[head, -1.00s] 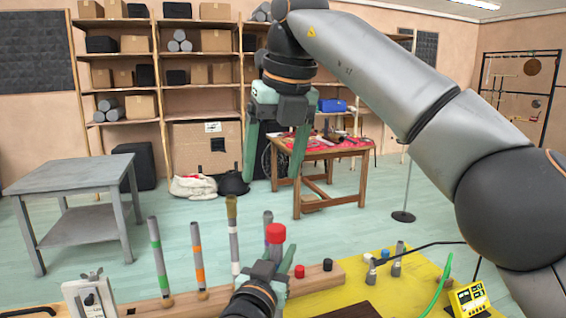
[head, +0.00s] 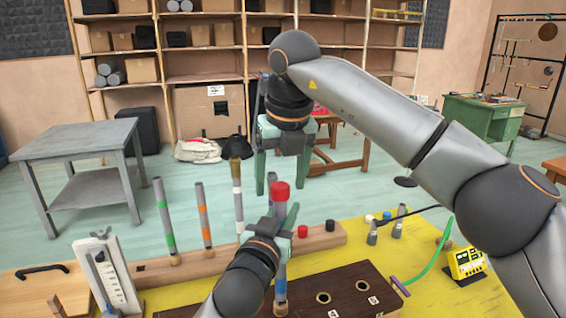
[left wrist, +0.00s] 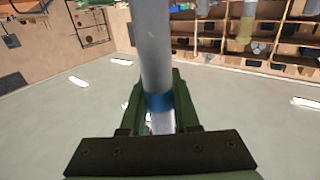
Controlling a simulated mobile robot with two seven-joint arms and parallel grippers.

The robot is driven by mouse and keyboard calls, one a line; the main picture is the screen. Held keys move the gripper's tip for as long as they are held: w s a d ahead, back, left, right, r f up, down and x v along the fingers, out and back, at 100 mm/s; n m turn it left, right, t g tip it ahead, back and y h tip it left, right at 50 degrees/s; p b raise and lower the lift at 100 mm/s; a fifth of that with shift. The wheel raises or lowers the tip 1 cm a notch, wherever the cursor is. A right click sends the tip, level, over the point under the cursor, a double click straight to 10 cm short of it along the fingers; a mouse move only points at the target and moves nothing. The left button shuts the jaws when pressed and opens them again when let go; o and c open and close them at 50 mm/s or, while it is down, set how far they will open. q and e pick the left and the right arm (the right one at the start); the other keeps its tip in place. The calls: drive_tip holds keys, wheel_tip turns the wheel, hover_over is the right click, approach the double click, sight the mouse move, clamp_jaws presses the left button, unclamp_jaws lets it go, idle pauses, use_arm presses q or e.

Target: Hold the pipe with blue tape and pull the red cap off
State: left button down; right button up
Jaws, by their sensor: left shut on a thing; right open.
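The grey pipe (head: 281,270) with blue tape stands roughly upright, topped by a red cap (head: 280,191). My left gripper (head: 275,222) is shut around the pipe below the cap. In the left wrist view the pipe (left wrist: 155,45) runs between the fingers, with its blue tape (left wrist: 159,103) near them. My right gripper (head: 280,182) points down and is open, its fingers on either side of the cap in the picture. I cannot tell whether they touch it. I cannot tell whether the pipe's lower end rests on anything.
Pipes with green (head: 165,215), orange (head: 204,220) and white tape stand behind, to the left. A dark board (head: 345,276) with numbered holes lies in front on the yellow mat (head: 440,233). A wooden block (head: 320,240) carries a loose red cap (head: 303,231) and a black one.

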sight(281, 187)
drive_tip(key=shift+f, duration=0.2)
clamp_jaws()
idle(0.6)
drive_tip(key=shift+r, duration=0.35)
drive_tip(key=shift+r, duration=0.75)
drive_tip(key=shift+r, duration=0.35)
drive_tip(key=shift+r, duration=1.4)
